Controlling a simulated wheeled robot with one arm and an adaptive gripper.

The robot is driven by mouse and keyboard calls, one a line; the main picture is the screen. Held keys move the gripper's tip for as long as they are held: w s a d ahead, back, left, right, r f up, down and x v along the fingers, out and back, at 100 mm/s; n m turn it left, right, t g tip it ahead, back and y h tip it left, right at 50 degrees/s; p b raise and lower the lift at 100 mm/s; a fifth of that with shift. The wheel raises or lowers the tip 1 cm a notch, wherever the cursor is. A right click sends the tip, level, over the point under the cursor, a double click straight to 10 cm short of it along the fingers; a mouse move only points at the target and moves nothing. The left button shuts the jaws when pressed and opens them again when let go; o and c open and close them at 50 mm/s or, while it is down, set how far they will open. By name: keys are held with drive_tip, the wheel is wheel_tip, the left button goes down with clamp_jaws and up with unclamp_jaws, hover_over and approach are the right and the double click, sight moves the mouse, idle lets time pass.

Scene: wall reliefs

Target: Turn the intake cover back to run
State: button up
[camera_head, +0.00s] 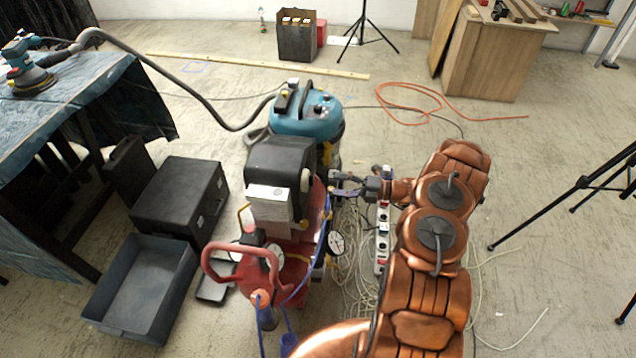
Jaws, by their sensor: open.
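A red compressor (310,217) with a black motor housing (282,160) stands in the middle of the floor. A small pale round piece (304,180) is on the right side of the housing and may be the intake cover; I cannot read its setting. My gripper (336,185) comes in from the right at the end of my copper arm, open. Its fingertips are just right of the compressor and the pale piece, and look apart from it. The fingers are small and partly lost against the dark background.
A teal vacuum (308,113) stands right behind the compressor, its hose running left. A power strip (382,236) and tangled cables lie under my arm. A grey bin (142,288) and black case (180,200) stand left. A tripod (590,182) is at right.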

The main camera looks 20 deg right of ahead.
sight(307, 181)
drive_tip(key=x, duration=0.7)
drive_tip(key=shift+c, duration=0.4)
drive_tip(key=c, duration=1.1)
drive_tip(key=shift+o, duration=0.2)
drive_tip(key=shift+n, duration=0.4)
drive_tip(key=shift+f+n+b, duration=0.1)
drive_tip(key=shift+n+b, duration=5.7)
drive_tip(key=shift+n, duration=2.7)
